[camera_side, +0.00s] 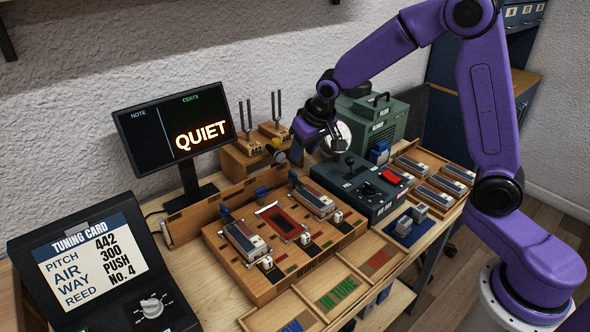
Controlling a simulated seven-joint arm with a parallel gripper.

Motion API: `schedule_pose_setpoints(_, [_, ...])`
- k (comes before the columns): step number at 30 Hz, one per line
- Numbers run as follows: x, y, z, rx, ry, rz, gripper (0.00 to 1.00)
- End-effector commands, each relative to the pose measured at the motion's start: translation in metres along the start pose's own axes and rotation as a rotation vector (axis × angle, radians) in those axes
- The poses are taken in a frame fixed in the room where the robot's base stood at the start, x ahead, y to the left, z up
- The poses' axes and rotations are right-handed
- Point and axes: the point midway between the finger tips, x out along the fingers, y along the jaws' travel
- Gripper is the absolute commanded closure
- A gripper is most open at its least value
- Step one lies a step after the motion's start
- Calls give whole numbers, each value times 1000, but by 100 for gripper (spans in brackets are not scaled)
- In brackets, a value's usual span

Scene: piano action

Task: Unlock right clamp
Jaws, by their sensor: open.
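A wooden action board (290,284) lies on the bench with a row of blue levers along its back edge and small white-topped pieces along its front. The rightmost blue lever (293,176) stands at the back right, behind a reed block (313,201). The rightmost white-topped piece (338,215) is at the front right. I cannot tell which of these is the right clamp, or its lock state. My gripper (298,150) is open, pointing down above and behind the board's back right corner, apart from the levers. Its fingertips are small and hard to make out.
A dark control box (365,205) with a joystick is right of the board. A monitor (172,128) reads QUIET. A tuning card (90,257) stands at left. Labelled trays (277,318) lie in front.

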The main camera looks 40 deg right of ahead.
Motion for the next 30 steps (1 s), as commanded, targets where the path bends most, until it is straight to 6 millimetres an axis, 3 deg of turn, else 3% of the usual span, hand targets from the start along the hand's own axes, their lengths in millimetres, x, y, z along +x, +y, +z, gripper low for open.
schedule_pose_setpoints(9, [53,0,1,-1,-4,2,58])
schedule_pose_setpoints(15, [76,0,0,1,-1,1,58])
schedule_pose_setpoints(30, [88,0,0,1,1,0,58])
